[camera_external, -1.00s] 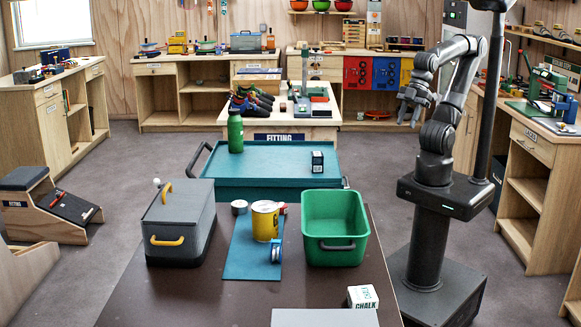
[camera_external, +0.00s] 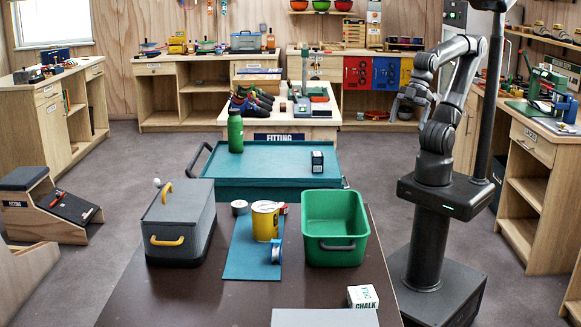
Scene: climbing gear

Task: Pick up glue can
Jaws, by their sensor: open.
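The glue can is most likely the yellow can (camera_external: 265,225) with a pale label and lid, standing upright on a blue mat (camera_external: 240,262) on the dark table. A small item with a red part touches or sits just behind its right edge; I cannot tell which. My gripper (camera_external: 398,108) is raised at the right, behind and above the table, well apart from the can. It is open and I see nothing in it.
A green bin (camera_external: 335,258) stands right of the can, a grey box with yellow handles (camera_external: 180,252) left. A chalk box (camera_external: 362,297) lies near the front. A teal cart (camera_external: 265,185) stands behind.

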